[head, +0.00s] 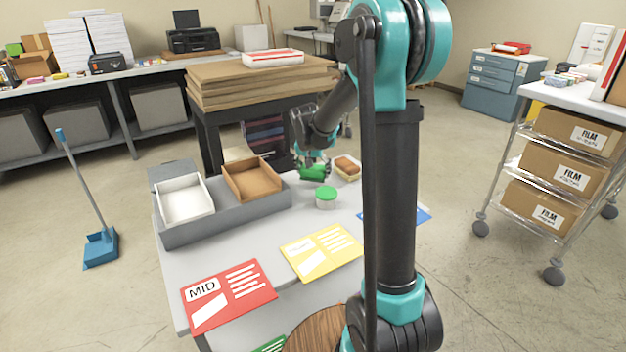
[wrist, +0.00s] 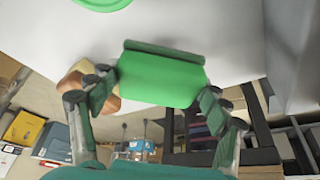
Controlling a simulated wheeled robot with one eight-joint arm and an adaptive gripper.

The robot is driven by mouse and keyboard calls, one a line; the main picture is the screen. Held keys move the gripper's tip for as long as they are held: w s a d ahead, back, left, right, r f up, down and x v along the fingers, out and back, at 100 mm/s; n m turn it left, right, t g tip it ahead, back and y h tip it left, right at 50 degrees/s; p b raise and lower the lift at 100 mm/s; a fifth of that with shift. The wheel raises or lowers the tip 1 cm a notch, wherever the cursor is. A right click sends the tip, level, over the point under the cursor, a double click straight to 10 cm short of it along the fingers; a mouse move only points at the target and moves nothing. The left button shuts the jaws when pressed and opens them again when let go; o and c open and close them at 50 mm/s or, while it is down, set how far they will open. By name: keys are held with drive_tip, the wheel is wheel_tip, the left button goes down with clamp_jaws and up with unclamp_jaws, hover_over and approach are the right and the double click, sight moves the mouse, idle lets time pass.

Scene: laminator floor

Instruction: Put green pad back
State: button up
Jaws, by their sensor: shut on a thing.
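The green pad (head: 313,173) is between the fingers of my gripper (head: 312,162), above the far side of the light grey table (head: 240,250). In the wrist view the pad (wrist: 160,80) is a bright green block with a darker green strip along its upper edge. The fingers of my gripper (wrist: 158,98) lie at its left and right sides, shut on it. A white tub with a green lid (head: 326,195) stands just in front of the pad. Its green lid also shows at the top of the wrist view (wrist: 103,3).
A small pale tray with a brown block (head: 346,165) is right of my gripper. A grey holder (head: 228,218) with a white bin (head: 186,202) and a brown bin (head: 253,181) stands left. Red (head: 228,296), yellow (head: 321,251) and blue (head: 422,214) cards lie on the table.

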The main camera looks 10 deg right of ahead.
sight(313, 179)
drive_tip(key=shift+f, duration=1.75)
drive_tip(key=shift+f, duration=0.15)
drive_tip(key=o, duration=1.2)
drive_tip(key=shift+o, duration=0.2)
drive_tip(key=v, duration=1.2)
drive_tip(key=shift+s+a, duration=0.1)
